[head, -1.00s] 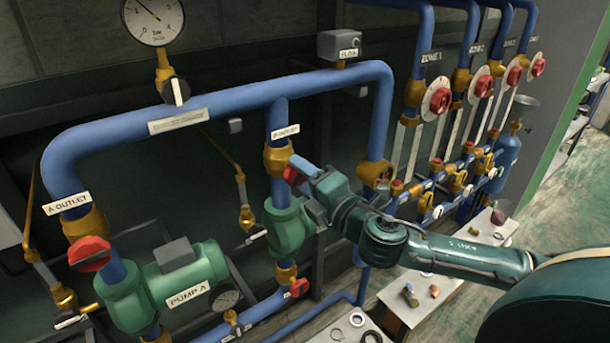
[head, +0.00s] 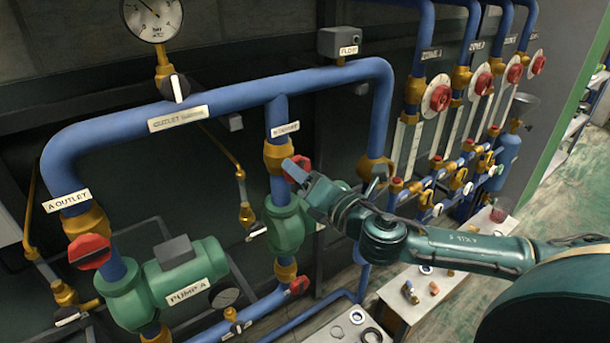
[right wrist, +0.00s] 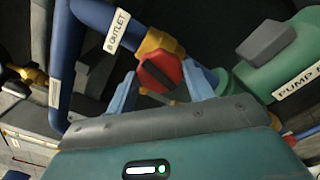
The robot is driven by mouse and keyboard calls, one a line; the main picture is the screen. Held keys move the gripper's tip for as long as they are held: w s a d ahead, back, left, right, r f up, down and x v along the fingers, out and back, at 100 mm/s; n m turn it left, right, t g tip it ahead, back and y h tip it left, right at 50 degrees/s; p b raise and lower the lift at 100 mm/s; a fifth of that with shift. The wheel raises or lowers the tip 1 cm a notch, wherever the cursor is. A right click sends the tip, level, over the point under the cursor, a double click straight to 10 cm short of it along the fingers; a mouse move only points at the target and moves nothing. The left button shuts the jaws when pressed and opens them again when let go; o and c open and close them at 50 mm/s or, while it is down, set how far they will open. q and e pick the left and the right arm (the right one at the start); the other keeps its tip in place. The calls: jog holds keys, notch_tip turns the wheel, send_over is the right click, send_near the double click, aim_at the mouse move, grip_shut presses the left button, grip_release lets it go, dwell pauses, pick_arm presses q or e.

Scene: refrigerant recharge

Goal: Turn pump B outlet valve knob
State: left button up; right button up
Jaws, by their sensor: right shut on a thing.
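The red pump B outlet valve knob (head: 301,163) sits on a brass valve body (head: 277,156) on a vertical blue pipe, above a green pump. The "B OUTLET" label (right wrist: 117,30) is on the pipe just above it. My right gripper (head: 297,172) reaches in from the right and is shut on this knob. In the right wrist view, the knob's red face with a dark bar (right wrist: 160,73) lies between the two pale blue fingers (right wrist: 162,88). The fingers partly cover the knob in the head view. My left gripper is not in view.
The red A outlet knob (head: 90,251) and green pump A (head: 186,277) are at lower left. A pressure gauge (head: 153,14) is above. Red zone knobs (head: 437,97) line the wall at right. A low table (head: 400,312) with small parts stands below my arm.

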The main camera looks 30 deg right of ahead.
jog(key=shift+n, duration=0.8)
jog(key=o, duration=1)
jog(key=shift+s, duration=0.1)
jog(key=s+b, duration=0.2)
jog(key=s, duration=0.4)
jog(key=shift+s+d, duration=0.4)
jog(key=shift+d, duration=0.05)
